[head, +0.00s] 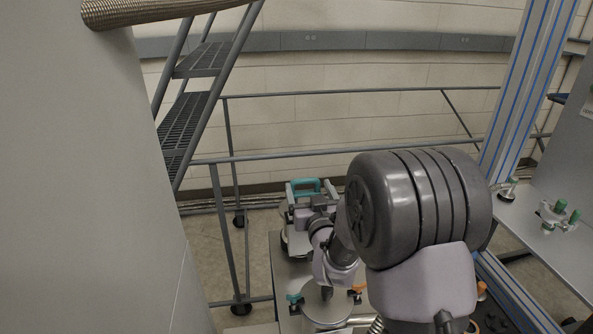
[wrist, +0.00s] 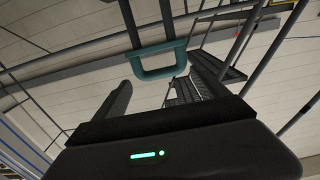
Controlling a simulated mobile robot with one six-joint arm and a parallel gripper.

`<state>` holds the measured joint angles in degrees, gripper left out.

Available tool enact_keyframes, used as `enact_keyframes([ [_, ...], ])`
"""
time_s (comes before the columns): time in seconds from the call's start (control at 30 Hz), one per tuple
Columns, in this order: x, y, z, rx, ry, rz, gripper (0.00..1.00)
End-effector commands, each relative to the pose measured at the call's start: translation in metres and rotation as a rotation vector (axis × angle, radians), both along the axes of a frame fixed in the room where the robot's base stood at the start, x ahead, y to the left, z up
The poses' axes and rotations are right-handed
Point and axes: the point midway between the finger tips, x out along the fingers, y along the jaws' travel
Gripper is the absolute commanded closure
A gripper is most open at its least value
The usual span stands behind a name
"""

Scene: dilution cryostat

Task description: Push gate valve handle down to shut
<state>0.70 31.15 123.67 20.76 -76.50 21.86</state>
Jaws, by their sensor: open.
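The gate valve handle is a teal bar grip (head: 306,184) at the top of the gate valve (head: 288,228) in the head view, beyond my arm. My gripper (wrist: 160,75) is open, with one dark finger on each side of the loop in the picture. I cannot tell whether a finger touches it. In the head view my gripper (head: 318,202) is small and close to the handle; my own arm hides much of the valve.
Grey railings (head: 340,157) run behind the valve. Metal steps (head: 190,115) stand left, beside a large grey cylinder (head: 80,190). Teal and orange clamps sit on a flange (head: 325,308) below my arm. A blue-striped post (head: 525,90) and a shelf with green-knobbed fittings (head: 558,215) are right.

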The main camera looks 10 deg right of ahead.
Motion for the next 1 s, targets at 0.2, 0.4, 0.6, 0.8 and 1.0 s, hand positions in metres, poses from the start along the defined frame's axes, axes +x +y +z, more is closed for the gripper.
enact_keyframes([
  [0.2,0.043,0.0,0.0,-0.001,-0.002,0.0,0.16],
  [0.4,0.066,0.0,0.0,-0.001,0.0,0.001,0.16],
  [0.6,0.072,0.0,0.0,-0.001,0.0,0.001,0.16],
  [0.8,0.072,0.0,0.0,-0.001,0.0,0.001,0.26],
  [1.0,0.072,-0.001,0.0,-0.001,0.0,-0.001,0.65],
])
